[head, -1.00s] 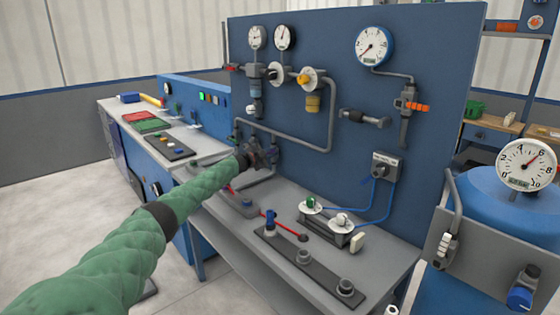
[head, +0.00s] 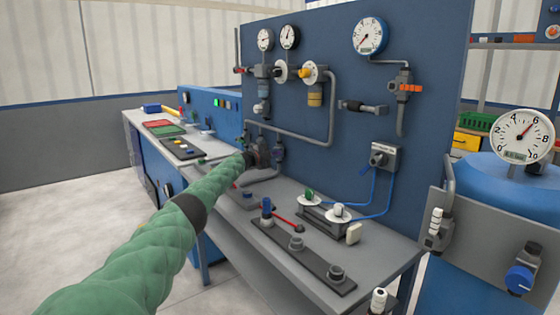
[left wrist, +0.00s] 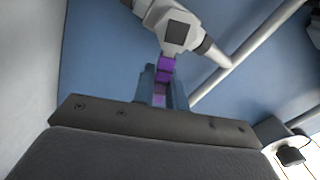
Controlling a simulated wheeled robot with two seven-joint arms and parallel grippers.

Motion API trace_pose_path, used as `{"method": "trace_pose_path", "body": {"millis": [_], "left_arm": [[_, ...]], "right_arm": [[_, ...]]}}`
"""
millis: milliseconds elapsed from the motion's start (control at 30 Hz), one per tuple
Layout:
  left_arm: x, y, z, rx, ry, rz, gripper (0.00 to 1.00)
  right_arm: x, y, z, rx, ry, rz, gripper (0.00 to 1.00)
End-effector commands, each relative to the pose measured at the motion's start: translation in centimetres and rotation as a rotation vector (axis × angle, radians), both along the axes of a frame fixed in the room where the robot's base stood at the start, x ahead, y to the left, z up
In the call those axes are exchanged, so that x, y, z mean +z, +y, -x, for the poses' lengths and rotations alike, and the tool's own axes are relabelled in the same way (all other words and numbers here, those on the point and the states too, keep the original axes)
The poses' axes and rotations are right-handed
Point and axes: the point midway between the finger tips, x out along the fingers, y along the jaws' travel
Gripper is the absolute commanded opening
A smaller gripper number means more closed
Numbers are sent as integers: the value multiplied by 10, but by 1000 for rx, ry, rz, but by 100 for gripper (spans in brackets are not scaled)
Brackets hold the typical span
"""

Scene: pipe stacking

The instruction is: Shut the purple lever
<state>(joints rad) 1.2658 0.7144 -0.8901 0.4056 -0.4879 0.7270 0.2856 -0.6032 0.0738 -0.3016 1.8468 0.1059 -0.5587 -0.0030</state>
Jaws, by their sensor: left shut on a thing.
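The purple lever (left wrist: 166,68) shows in the left wrist view, sticking out from a pale grey valve body (left wrist: 178,32) on a pipe. My left gripper (left wrist: 157,88) is shut on the lever, with a finger on either side of it. In the head view my left gripper (head: 262,154) is small and dark at the end of my green-sleeved arm, low against the blue panel. The lever cannot be made out there, as my arm and wrist cover most of that spot. My right gripper is not in view.
The blue panel (head: 340,60) carries gauges, grey pipes and an orange-handled valve (head: 407,87). On the grey bench (head: 385,255) are a red lever (head: 284,222), a black strip with fittings and a block with knobs. A blue tank (head: 470,180) stands at the right.

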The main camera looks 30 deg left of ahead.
Motion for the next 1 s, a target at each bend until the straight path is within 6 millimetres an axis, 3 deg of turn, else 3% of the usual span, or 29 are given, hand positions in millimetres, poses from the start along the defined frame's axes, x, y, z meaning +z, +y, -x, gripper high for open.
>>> {"method": "trace_pose_path", "body": {"millis": [600, 1000], "left_arm": [[-17, -3, 1, -3, -88, -243, 0], [-20, -3, 1, -4, -117, -328, 0]], "right_arm": [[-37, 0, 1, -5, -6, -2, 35], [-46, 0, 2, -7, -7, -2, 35]]}}
